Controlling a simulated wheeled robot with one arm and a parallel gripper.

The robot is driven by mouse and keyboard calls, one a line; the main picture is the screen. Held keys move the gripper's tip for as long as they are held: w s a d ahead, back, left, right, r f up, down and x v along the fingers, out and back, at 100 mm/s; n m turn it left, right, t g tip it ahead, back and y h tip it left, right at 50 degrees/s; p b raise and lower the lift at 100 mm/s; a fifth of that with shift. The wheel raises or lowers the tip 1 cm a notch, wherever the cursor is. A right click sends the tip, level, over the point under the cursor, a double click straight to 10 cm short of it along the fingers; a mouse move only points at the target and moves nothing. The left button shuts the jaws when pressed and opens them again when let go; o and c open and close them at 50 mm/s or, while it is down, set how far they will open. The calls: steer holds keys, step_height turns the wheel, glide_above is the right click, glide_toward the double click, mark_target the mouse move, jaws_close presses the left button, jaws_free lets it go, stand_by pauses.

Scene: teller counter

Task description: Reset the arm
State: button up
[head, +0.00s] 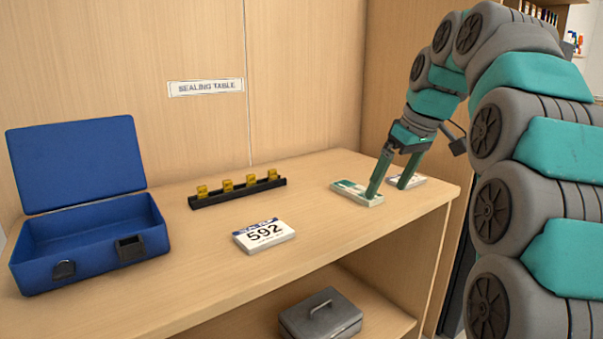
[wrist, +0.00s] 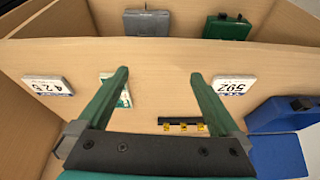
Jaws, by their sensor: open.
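My gripper (head: 387,193) is at the right end of the wooden table, pointing down, with its green fingers apart. It also shows in the wrist view (wrist: 159,73), with nothing between the fingertips. A green-and-white flat pack (head: 345,187) lies on the table by one finger; in the wrist view the left finger partly hides it (wrist: 126,99). I cannot tell whether the finger touches it. A white block marked 425 (wrist: 48,86) lies beyond that pack; in the head view the gripper partly hides a white block there (head: 416,181).
A block marked 592 (head: 264,234) lies near the front edge. A black rack (head: 240,194) holds several yellow pieces. An open blue box (head: 90,240) stands at the left. A grey box (head: 320,314) sits on the shelf below, with a green case (wrist: 226,28). Walls stand behind the table.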

steer(key=s+f+m+g+h, duration=0.1)
steer(key=s+f+m, duration=0.1)
steer(key=s+f, duration=0.7)
steer(key=s+a+f+m+g, duration=0.1)
steer(key=s+f+m+g, duration=0.1)
steer(key=s+f, duration=0.7)
steer(key=s+a+f+m+g+h, duration=0.1)
steer(key=s+f, duration=0.8)
steer(key=s, duration=1)
steer(key=shift+a+f+m+g+h, duration=0.15)
steer(key=shift+f+m+g+h, duration=0.2)
steer(key=shift+m, duration=0.35)
